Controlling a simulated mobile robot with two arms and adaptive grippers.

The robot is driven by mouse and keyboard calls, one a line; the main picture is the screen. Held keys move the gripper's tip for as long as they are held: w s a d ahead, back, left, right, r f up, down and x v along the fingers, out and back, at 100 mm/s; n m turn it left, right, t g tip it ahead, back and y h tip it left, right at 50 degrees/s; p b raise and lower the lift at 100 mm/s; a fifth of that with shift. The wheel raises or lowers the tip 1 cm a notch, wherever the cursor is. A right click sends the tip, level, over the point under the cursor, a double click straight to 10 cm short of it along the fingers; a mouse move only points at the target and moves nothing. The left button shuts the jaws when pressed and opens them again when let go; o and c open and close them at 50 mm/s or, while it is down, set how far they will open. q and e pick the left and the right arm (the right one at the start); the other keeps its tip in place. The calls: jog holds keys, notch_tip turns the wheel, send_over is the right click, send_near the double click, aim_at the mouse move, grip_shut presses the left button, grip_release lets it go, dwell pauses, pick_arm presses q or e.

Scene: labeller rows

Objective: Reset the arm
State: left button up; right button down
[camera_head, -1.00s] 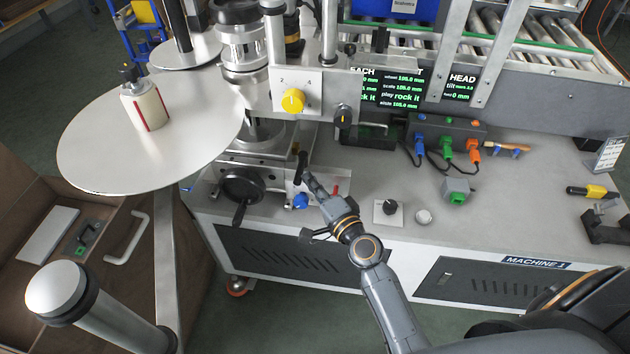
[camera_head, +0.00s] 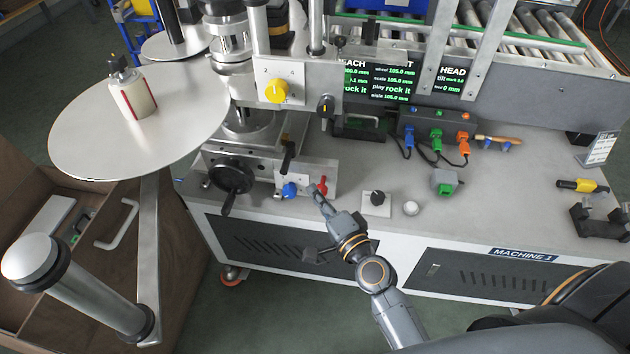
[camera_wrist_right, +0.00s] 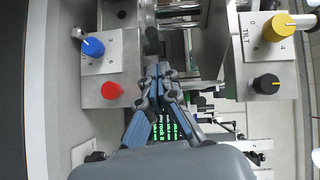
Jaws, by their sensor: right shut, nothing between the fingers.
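My right arm reaches up from the bottom of the head view over the front of the labelling machine. Its gripper (camera_head: 318,192) is shut and empty, in front of the small plate with a blue knob (camera_head: 289,190) and a red knob (camera_head: 322,184). In the right wrist view the shut fingers (camera_wrist_right: 158,70) point away between the red knob (camera_wrist_right: 112,90) with the blue knob (camera_wrist_right: 93,47) on the left and a yellow knob (camera_wrist_right: 279,27) and a black knob (camera_wrist_right: 266,84) on the right. I see no contact with a knob. My left gripper is not in view.
A black handwheel (camera_head: 231,176) and a large round disc (camera_head: 75,140) stand left. A black knob on a white plate (camera_head: 377,198), a connector box (camera_head: 437,128) and a yellow-black tool (camera_head: 582,185) are on the bench. The bench's right-centre top has free room.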

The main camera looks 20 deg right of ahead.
jog(key=s, duration=0.3)
jog(key=shift+a+r, duration=0.1)
jog(key=shift+a, duration=0.3)
jog(key=s+f+n+g+p, duration=0.1)
jog(key=s+f+n+g, duration=0.25)
jog(key=f, duration=0.65)
jog(key=s+f+n+g+p, duration=0.15)
jog(key=s+f, duration=0.25)
jog(key=f, duration=0.6)
jog(key=s+f+n+g, duration=0.3)
jog(key=f, duration=0.7)
jog(key=s+d+f+n+g+h, duration=0.1)
jog(key=s+d+f+n+g, duration=0.1)
jog(key=s+f, duration=0.3)
jog(key=s+d+f+n+g+h+p, duration=0.1)
jog(key=s+d+f+n+g, duration=0.2)
jog(key=s, duration=1)
jog(key=s+d+f+n+g+h, duration=0.1)
jog(key=s+d+f+n+g, duration=0.1)
jog(key=s+f, duration=0.5)
jog(key=s+n+g, duration=0.1)
jog(key=s, duration=0.2)
jog(key=shift+d+f+p, duration=0.4)
jog(key=shift+w, duration=0.1)
